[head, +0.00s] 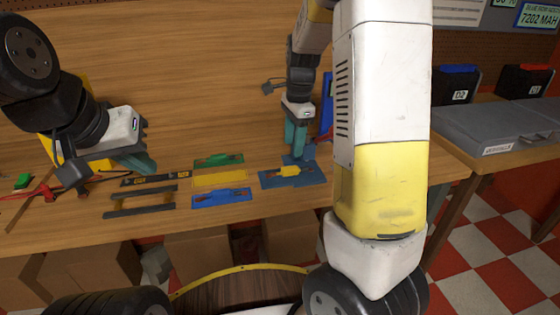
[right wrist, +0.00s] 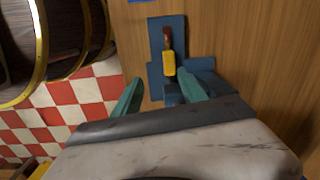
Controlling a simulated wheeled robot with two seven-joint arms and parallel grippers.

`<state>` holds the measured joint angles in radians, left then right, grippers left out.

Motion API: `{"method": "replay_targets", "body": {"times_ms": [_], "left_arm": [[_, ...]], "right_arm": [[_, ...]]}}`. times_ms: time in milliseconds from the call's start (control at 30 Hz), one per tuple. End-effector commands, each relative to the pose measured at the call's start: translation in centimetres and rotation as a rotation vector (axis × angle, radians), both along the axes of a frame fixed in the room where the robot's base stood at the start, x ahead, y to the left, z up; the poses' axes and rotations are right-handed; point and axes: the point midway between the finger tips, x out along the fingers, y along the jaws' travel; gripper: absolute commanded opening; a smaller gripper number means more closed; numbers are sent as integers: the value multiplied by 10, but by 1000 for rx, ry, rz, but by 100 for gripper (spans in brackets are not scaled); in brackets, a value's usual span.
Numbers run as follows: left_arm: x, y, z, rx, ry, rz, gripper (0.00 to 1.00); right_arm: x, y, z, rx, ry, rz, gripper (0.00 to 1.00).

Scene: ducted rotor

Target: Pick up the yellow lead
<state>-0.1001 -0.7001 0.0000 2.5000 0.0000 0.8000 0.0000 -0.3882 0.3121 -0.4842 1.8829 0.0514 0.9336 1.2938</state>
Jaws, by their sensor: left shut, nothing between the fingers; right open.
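The yellow lead (head: 289,170) lies on a blue plate (head: 268,181) on the wooden bench. In the right wrist view the yellow lead (right wrist: 169,63) shows a yellow block with a reddish-brown end, on the blue plate (right wrist: 158,28). My right gripper (head: 297,155) points down over the plate. In the wrist view my right gripper (right wrist: 158,92) is open, and the lead lies just beyond the fingertips, closer to the right finger. I cannot tell the fingers' height above it. My left gripper (head: 148,164) is shut and empty above the bench's left part.
Green (head: 218,160), yellow (head: 220,179) and blue (head: 220,197) mats lie left of the plate. A black-handled tool (head: 140,200) and red tools (head: 38,192) lie further left. A grey case (head: 495,132) sits on a right-hand bench. My right arm hides part of the middle.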

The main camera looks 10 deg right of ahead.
Motion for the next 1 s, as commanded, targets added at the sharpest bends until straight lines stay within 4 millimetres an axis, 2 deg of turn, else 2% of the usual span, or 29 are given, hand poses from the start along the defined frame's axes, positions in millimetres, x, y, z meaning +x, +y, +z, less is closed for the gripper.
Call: {"method": "replay_targets", "body": {"times_ms": [33,200,533,800,1000], "left_arm": [[0,0,0,0,0,0,0],[0,0,0,0,0,0,0],[0,0,0,0,0,0,0],[0,0,0,0,0,0,0],[0,0,0,0,0,0,0]], "right_arm": [[7,-1,-9,-20,19,-46,49],[17,-4,-22,-51,42,-131,49],[20,-3,-55,-53,46,-140,49],[25,1,-93,-53,47,-140,49],[25,2,-100,-52,43,-138,49]]}}
